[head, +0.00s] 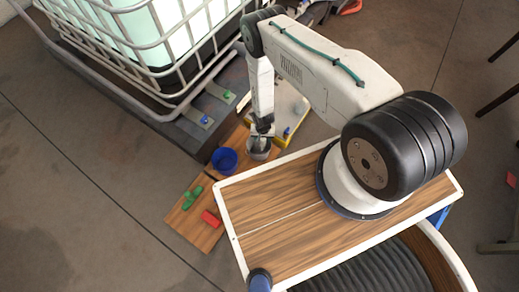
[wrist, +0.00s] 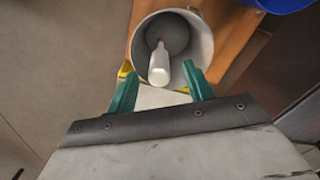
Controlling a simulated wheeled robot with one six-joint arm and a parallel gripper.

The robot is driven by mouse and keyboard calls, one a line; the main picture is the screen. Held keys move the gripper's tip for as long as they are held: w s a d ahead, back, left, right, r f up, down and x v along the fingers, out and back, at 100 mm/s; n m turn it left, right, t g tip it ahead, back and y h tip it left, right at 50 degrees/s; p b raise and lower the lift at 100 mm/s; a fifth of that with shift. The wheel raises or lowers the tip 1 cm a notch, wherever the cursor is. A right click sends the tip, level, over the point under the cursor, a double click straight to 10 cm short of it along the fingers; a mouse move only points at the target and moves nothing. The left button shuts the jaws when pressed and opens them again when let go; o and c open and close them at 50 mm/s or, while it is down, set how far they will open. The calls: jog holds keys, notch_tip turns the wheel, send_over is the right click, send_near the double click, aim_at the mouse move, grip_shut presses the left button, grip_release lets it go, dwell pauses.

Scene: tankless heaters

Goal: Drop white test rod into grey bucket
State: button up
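The white test rod (wrist: 159,65) shows in the wrist view within the round mouth of the grey bucket (wrist: 203,38). Its near end points toward my gripper; I cannot tell whether its far end touches the bucket floor. My gripper (wrist: 158,88) has its green fingers spread apart, with clear gaps on both sides of the rod. In the head view my gripper (head: 263,130) is directly over the grey bucket (head: 259,153), pointing down. The rod cannot be made out there.
A blue bucket (head: 224,160) stands just left of the grey one. A green piece (head: 192,198) and a red block (head: 210,218) lie on the wooden board (head: 192,229). A caged tank (head: 150,40) stands behind left, and a white-rimmed wooden surface (head: 270,225) lies in front.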

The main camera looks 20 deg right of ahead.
notch_tip(320, 180, up, 7)
jog(key=shift+r, duration=0.4)
dwell(0.5)
